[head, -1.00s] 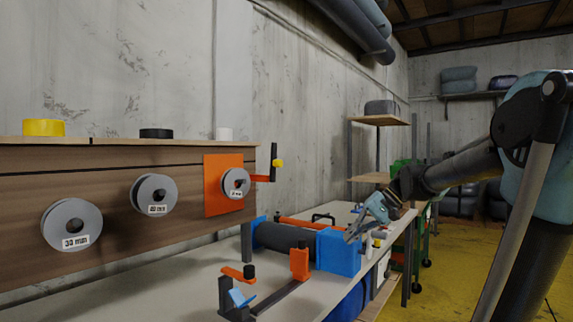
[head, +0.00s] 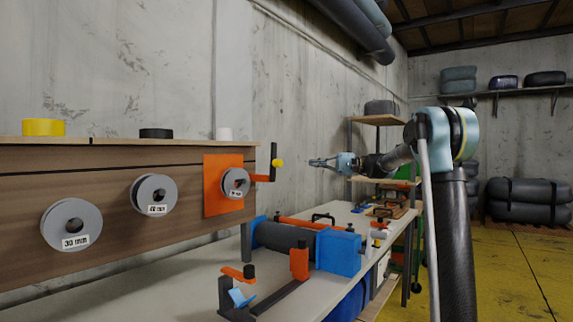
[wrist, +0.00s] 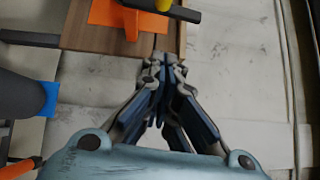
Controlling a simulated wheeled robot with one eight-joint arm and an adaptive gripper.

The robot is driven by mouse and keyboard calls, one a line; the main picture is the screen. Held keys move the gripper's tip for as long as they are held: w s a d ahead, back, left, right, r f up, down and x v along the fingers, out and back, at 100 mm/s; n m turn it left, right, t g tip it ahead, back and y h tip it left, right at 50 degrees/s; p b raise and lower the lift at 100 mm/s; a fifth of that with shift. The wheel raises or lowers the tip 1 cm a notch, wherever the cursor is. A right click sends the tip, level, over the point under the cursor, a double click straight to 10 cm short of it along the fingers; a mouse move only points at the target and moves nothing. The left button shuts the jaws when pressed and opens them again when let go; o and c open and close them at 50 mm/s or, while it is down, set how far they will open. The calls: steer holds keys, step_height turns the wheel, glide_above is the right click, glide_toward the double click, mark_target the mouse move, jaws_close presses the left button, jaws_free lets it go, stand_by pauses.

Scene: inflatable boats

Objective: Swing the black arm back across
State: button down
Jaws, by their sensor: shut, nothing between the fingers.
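The upright black arm (head: 273,153) stands at the right end of the wooden panel, with a yellow knob (head: 279,163) on its side. An orange piece links it to the orange plate (head: 215,190) on the panel. My gripper (head: 312,162) is shut and empty, pointing left at about the knob's height, with a gap between them in the head view. In the wrist view my fingertips (wrist: 160,65) are together; the black arm (wrist: 130,13) and yellow knob (wrist: 187,11) lie past them, cut off at the top edge.
Grey tape reels (head: 72,226) hang on the wooden panel (head: 110,205). Below, the bench (head: 190,293) holds a dark roller (head: 282,237) between blue blocks and an orange-black clamp (head: 299,262). A shelf rack (head: 375,121) stands behind my arm. The air around my gripper is clear.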

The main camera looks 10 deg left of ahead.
mark_target(276, 163)
steer(key=shift+w+r, duration=0.1)
steer(key=shift+w, duration=0.05)
steer(key=s+d+x, duration=0.1)
steer(key=s+x, duration=0.1)
steer(key=x, duration=1.1)
steer(key=shift+s+r, duration=0.2)
steer(key=shift+s, duration=0.1)
